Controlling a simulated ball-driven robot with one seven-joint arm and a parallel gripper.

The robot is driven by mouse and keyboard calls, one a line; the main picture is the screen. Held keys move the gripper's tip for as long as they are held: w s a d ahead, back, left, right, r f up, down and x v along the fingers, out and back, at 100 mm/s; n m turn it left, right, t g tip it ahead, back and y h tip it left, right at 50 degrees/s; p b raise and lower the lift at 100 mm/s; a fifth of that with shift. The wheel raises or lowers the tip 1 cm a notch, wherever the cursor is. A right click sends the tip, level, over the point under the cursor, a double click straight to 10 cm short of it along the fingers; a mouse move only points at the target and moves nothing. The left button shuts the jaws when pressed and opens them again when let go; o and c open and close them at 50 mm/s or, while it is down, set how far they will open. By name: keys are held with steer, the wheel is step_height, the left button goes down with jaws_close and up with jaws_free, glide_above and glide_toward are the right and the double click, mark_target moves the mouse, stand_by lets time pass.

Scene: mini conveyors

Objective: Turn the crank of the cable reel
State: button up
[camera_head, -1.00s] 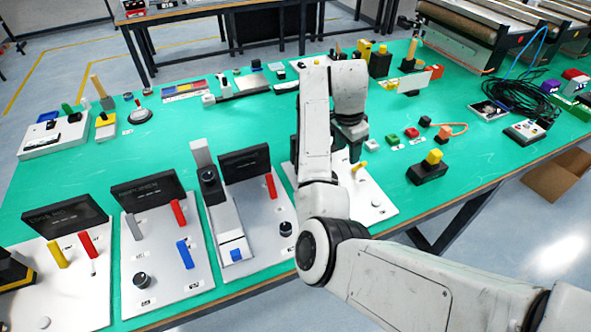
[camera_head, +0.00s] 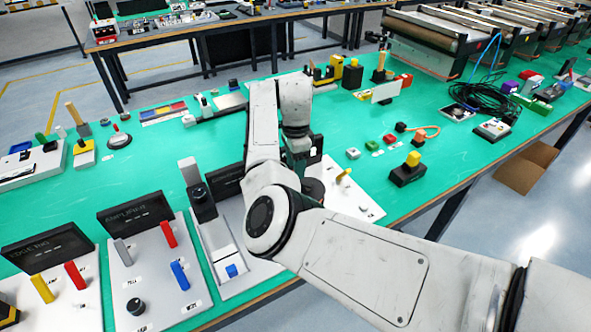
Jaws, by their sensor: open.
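My gripper (camera_head: 299,156) is the dark end of my arm, pointing down over the middle of the green table. It is open, and its fingertips are mostly hidden by my arm links. Beneath and beside it lies a white board (camera_head: 362,207) with a small yellow handle (camera_head: 343,175), partly covered by my arm. A loose coil of black cable (camera_head: 484,97) lies at the far right of the table, well away from my gripper. I cannot clearly make out a reel with a crank.
White panels with levers and black displays (camera_head: 136,219) line the near left edge. A black block with a yellow button (camera_head: 409,168) stands right of my gripper. Roller conveyors (camera_head: 430,45) are at the back right. A cardboard box (camera_head: 527,167) is on the floor.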

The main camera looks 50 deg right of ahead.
steer(key=shift+f, duration=1.5)
jaws_close()
